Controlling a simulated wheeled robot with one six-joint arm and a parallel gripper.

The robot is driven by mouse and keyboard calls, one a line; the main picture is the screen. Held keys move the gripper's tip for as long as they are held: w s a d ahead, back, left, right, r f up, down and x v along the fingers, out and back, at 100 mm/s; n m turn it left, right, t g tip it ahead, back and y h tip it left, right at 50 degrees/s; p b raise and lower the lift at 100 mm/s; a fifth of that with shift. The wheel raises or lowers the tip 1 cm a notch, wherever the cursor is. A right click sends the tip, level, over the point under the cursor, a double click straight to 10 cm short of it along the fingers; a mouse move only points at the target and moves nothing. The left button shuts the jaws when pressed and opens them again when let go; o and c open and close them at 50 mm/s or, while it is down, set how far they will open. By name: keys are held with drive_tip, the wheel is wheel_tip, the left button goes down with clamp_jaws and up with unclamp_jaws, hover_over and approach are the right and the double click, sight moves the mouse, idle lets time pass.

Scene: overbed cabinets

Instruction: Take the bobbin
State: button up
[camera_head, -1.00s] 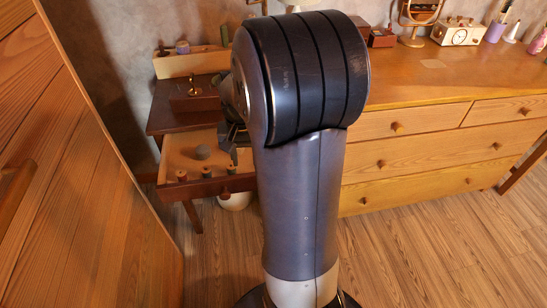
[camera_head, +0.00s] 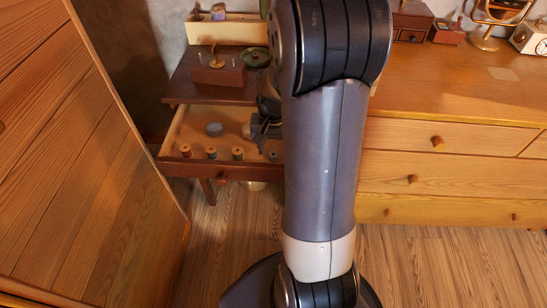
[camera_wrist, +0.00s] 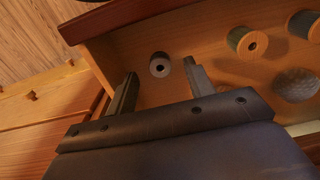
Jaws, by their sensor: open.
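Several thread spools stand in a row along the front of an open wooden drawer (camera_head: 190,120). The spool nearest my gripper, a dark grey-green bobbin (camera_head: 273,156), is at the right of the row. My gripper (camera_wrist: 161,72) is open and empty, with one finger on each side of the bobbin in that view; contact cannot be told. In the head view my gripper (camera_head: 260,127) is over the drawer, partly hidden by my arm.
Other spools (camera_wrist: 248,42) and a round grey lump (camera_head: 215,129) lie in the drawer. A small wooden stand (camera_head: 218,74) is on the table above. A wide dresser (camera_head: 450,150) stands at the right, and a wooden panel (camera_head: 80,150) at the left.

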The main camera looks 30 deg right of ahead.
wheel_tip(320, 180, down, 2)
drive_tip(key=shift+f, duration=0.1)
drive_tip(key=c, duration=1.1)
